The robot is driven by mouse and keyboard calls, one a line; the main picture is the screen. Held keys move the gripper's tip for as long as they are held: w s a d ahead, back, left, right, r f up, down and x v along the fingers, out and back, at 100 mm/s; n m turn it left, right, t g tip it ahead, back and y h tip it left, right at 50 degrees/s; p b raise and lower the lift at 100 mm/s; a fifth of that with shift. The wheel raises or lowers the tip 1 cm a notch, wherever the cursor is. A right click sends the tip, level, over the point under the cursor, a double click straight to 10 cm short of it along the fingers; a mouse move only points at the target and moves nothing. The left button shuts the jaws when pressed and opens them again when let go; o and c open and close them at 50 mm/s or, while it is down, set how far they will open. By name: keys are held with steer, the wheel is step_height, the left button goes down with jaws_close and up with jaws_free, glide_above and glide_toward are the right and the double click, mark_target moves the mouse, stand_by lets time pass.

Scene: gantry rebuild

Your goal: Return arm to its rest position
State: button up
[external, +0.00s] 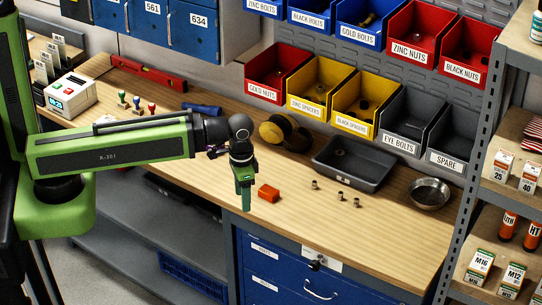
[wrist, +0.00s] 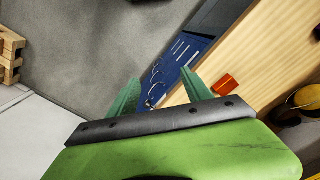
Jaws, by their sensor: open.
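My arm (external: 110,150) is green and stretches from the left across the front of the workbench. My gripper (external: 243,195) hangs down at its end near the bench's front edge, just left of a small orange block (external: 268,193). In the wrist view, the two green fingers of my gripper (wrist: 160,98) stand wide apart with nothing between them. The orange block (wrist: 226,85) lies on the wooden bench top, apart from the right finger.
On the bench (external: 385,225) are a grey tray (external: 350,180), a metal bowl (external: 429,193), several small metal parts and yellow earmuffs (external: 285,132). Coloured bins hang behind. A shelf rack (external: 465,180) stands at the right. Blue drawers (external: 300,275) are below the bench.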

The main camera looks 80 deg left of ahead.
steer(key=shift+s+d+m, duration=0.15)
steer(key=shift+d+m, duration=0.45)
steer(key=shift+d, duration=0.15)
step_height(320, 180, down, 12)
steer(key=b, duration=1.2)
steer(key=shift+f, duration=0.25)
